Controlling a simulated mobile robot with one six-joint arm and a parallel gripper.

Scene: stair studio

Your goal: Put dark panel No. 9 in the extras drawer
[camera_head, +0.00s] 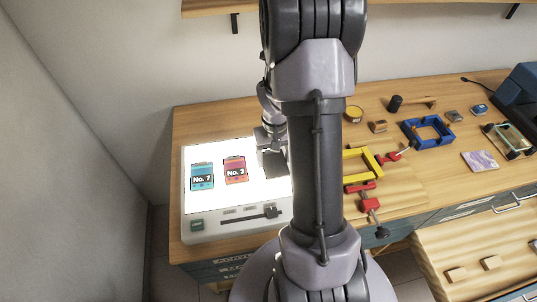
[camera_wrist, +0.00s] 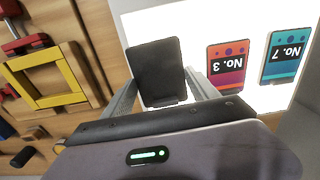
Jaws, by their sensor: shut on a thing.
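A dark, plain panel (camera_wrist: 157,70) is between my gripper's fingers (camera_wrist: 162,92) in the wrist view, over the bright light box. My gripper (camera_head: 270,145) is shut on it. In the head view the dark panel (camera_head: 276,168) shows at the light box's right side, partly hidden by my arm. I can read no number on it, and cannot tell if it touches the lit surface. I see no label naming the extras drawer. Drawer fronts with handles (camera_head: 507,201) show below the bench at right.
Panels No. 7 (camera_head: 202,176) and No. 3 (camera_head: 236,170) lie on the light box (camera_head: 190,226). A yellow frame (camera_head: 371,163), red clamps (camera_head: 370,204) and a blue frame (camera_head: 447,133) crowd the bench right of my arm. A lower wooden surface (camera_head: 440,248) with small blocks is at lower right.

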